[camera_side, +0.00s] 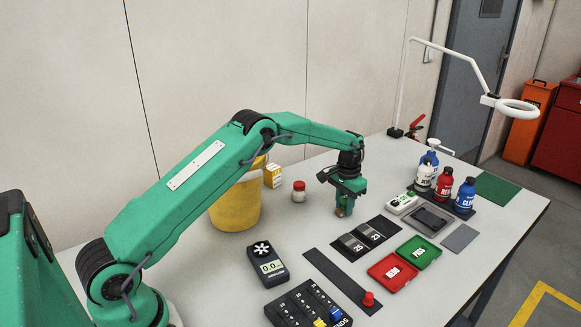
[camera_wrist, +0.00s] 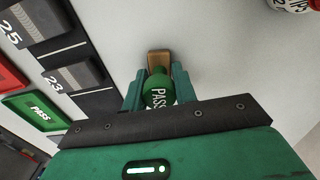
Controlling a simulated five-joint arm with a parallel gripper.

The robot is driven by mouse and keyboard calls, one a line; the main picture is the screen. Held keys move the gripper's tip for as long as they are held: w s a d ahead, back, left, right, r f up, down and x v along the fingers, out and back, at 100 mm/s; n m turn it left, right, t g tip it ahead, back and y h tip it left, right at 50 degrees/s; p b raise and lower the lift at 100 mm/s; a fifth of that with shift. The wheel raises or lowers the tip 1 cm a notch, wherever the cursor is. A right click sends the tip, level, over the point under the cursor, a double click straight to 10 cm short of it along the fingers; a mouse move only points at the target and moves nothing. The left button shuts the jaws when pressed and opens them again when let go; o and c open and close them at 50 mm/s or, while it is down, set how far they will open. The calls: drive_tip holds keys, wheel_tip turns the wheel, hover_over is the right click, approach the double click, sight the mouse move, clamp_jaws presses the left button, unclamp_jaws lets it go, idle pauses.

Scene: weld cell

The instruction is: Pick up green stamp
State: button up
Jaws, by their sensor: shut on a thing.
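The green stamp (camera_wrist: 158,90) has a round green top marked PASS and a brown block at its far end in the wrist view. My gripper (camera_wrist: 160,92) is shut on it, with one teal finger on each side. In the side view my gripper (camera_side: 344,205) points down over the grey table, right of the yellow bucket. The stamp's brown part (camera_side: 342,211) shows low between the fingers there. I cannot tell whether its bottom touches the table.
A white jar with a red lid (camera_side: 299,191) stands left of my gripper. Black blocks marked 25 and 23 (camera_side: 363,238), a red tray (camera_side: 392,272) and a green tray (camera_side: 419,252) lie in front. Several bottles (camera_side: 444,184) stand at the right. A yellow bucket (camera_side: 236,208) is at the left.

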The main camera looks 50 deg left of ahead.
sight(346, 197)
drive_tip(key=shift+r, duration=0.2)
drive_tip(key=shift+r, duration=0.2)
drive_tip(key=r, duration=0.3)
drive_tip(key=shift+d+r, duration=0.25)
drive_tip(key=shift+r, duration=0.15)
drive_tip(key=s+d+r, duration=0.4)
drive_tip(key=d+r, duration=0.2)
drive_tip(key=d, duration=0.4)
drive_tip(key=shift+s+r, duration=0.25)
drive_tip(key=shift+s, duration=0.15)
drive_tip(key=shift+s+d, duration=0.1)
drive_tip(key=shift+d, duration=0.05)
